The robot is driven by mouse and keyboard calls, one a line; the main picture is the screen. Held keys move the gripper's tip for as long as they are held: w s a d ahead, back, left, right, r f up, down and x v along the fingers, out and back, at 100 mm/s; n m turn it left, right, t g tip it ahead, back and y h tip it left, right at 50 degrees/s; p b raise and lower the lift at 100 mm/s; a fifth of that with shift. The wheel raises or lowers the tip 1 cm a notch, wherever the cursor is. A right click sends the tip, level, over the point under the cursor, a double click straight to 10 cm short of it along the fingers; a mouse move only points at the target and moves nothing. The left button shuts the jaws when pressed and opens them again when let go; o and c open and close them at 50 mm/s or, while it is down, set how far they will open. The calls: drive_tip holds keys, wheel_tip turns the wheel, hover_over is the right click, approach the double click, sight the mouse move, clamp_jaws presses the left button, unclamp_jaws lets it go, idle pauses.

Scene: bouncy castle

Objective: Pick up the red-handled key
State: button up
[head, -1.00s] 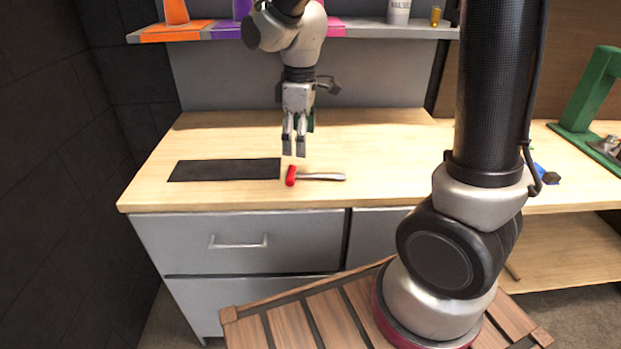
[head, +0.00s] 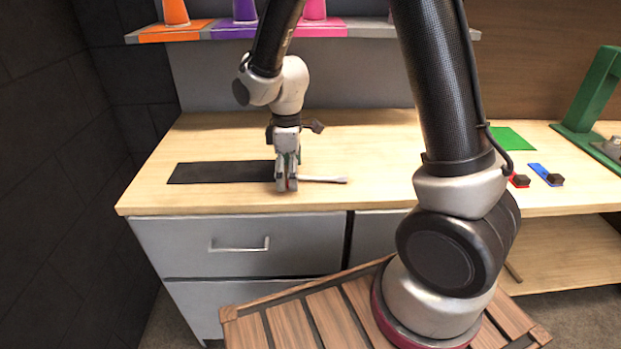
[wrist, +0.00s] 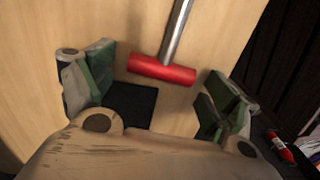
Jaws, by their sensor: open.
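The red-handled key lies on the wooden worktop. Its red crossbar handle (wrist: 162,69) and metal shaft (wrist: 178,30) show clearly in the wrist view. In the head view the shaft (head: 325,180) points right, and my gripper mostly hides the handle. My gripper (head: 287,188) is low at the worktop, pointing down over the handle end. In the wrist view my gripper (wrist: 158,92) is open, with one finger on each side of the handle and visible gaps between. The handle is not gripped.
A black mat (head: 215,173) lies just left of the key. The worktop (head: 380,140) behind is clear. Cones stand on a shelf (head: 350,31) above. At right are a green mat (head: 513,138), small red (head: 520,180) and blue (head: 545,174) items and a green frame (head: 590,90).

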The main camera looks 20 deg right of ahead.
drive_tip(key=c, duration=1.2)
drive_tip(key=shift+r, duration=0.1)
